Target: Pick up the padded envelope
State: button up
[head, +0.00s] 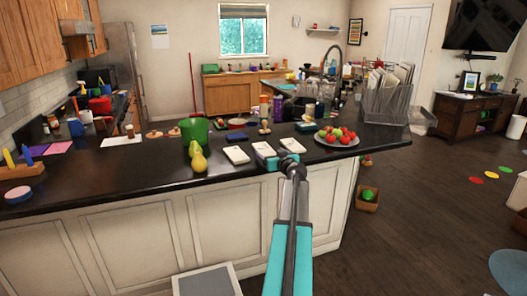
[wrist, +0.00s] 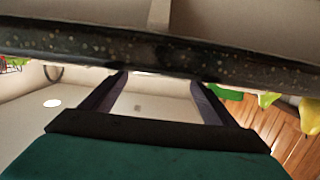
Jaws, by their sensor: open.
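Several flat white packets lie in a row on the dark counter, and I cannot tell for sure which is the padded envelope. One packet (head: 236,154) is on the left, one (head: 264,149) is in the middle and one (head: 292,145) is on the right. My gripper (head: 279,162) is at the counter's front edge, just in front of the middle and right packets, and partly covers them. In the wrist view, which looks upside down, my gripper (wrist: 160,82) has its two fingers apart with nothing seen between them. Thin pale edges show along the counter there.
Two yellow-green pears (head: 198,159) and a green bin (head: 194,132) stand left of the packets. A plate of fruit (head: 337,144) is to the right. A wire rack of papers (head: 385,98) stands at the counter's right end. The counter edge (wrist: 160,55) crosses the wrist view.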

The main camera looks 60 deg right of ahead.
aim_at(265, 150)
jog(key=shift+p+x, duration=0.95)
jog(key=shift+x, duration=0.15)
jog(key=shift+p+x, duration=0.7)
jog(key=shift+x, duration=0.8)
jog(key=shift+a, duration=0.1)
jog(key=c, duration=1.1)
